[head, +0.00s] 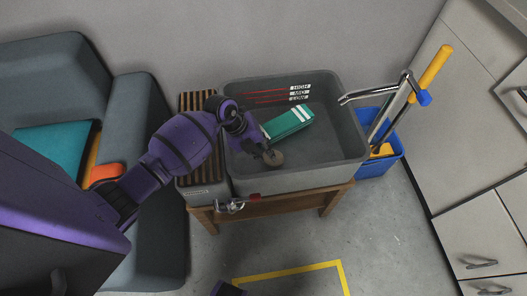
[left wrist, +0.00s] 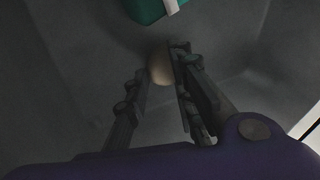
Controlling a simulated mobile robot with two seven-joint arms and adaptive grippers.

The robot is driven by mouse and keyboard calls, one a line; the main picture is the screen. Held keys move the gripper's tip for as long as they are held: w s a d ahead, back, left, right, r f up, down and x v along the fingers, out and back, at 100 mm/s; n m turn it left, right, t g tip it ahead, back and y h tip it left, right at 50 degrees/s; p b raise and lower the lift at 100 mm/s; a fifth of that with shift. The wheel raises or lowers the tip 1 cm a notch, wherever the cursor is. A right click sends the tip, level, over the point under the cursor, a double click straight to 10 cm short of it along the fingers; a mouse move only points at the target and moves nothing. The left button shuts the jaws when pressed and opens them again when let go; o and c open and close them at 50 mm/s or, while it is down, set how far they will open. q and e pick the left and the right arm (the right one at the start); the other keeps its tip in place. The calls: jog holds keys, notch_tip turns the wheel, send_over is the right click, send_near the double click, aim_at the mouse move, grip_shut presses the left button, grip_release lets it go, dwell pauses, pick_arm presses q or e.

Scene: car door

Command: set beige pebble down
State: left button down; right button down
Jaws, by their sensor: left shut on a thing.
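The beige pebble (head: 274,158) is at the tips of my left gripper (head: 266,151), inside the grey tub (head: 350,157) near its front wall. In the left wrist view the round pebble (left wrist: 159,69) sits between the two dark fingers of my left gripper (left wrist: 161,75), which is shut on it. The fingers hide part of the pebble's sides. I cannot tell whether the pebble touches the tub's floor or hangs just above it.
A green block with white stripes (head: 287,123) lies in the tub beyond the pebble; it also shows in the left wrist view (left wrist: 147,9). The tub stands on a wooden table (head: 290,203). A blue bucket (head: 376,165) stands to the right.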

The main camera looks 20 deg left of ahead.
pick_arm(q)
jog(key=shift+r, duration=0.1)
jog(key=shift+f, duration=0.2)
jog(key=c, duration=1.5)
grip_release()
jog(key=shift+r, duration=0.2)
jog(key=shift+p+v, duration=1.1)
jog(key=shift+v, duration=4.9)
